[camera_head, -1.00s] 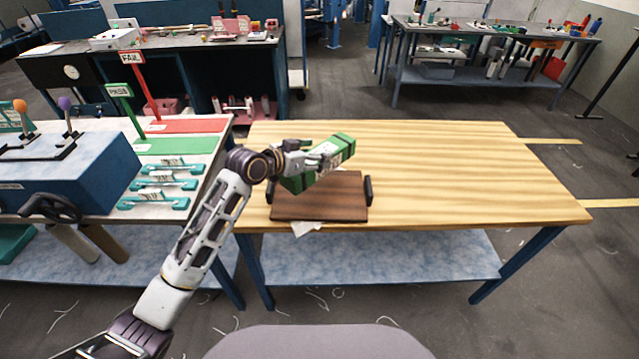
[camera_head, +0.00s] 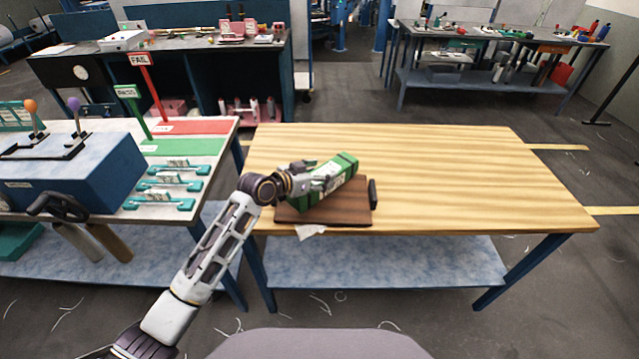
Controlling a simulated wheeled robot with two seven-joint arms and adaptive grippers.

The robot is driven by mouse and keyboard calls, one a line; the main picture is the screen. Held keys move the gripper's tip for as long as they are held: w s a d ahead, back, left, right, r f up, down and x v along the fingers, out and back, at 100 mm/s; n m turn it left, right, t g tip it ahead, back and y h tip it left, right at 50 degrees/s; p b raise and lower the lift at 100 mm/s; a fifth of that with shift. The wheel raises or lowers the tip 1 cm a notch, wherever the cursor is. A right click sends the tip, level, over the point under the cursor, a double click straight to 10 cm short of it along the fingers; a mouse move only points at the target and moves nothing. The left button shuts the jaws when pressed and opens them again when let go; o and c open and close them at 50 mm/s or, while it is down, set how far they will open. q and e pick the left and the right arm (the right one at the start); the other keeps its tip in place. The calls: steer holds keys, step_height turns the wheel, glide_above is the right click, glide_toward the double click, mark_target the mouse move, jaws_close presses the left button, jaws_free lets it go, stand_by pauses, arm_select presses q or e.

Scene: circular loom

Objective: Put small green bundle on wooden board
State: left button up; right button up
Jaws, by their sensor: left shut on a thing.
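A small green bundle (camera_head: 343,170) with a pale label is in my left gripper (camera_head: 325,179), in the head view. The gripper is shut on it, and the bundle lies at a slant over the wooden board. The brown wooden board (camera_head: 345,211) with dark end handles lies near the front left of the light wood table. The bundle and gripper cover the board's back and left part. I cannot tell whether the bundle touches the board. My right gripper is not in view.
The light wood table (camera_head: 450,180) is clear to the right of the board. On the left, a bench holds a blue box (camera_head: 75,175), several teal-handled pieces, and red FAIL and green PASS signs (camera_head: 127,92). A pale paper tag (camera_head: 310,231) hangs at the table's front edge.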

arm_select(q)
step_height(320, 180, down, 2)
steer(key=shift+f, duration=0.75)
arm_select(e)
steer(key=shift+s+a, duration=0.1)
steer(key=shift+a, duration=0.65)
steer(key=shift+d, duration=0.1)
arm_select(q)
steer(key=o, duration=1.1)
steer(key=shift+f, duration=0.2)
steer(key=o, duration=0.4)
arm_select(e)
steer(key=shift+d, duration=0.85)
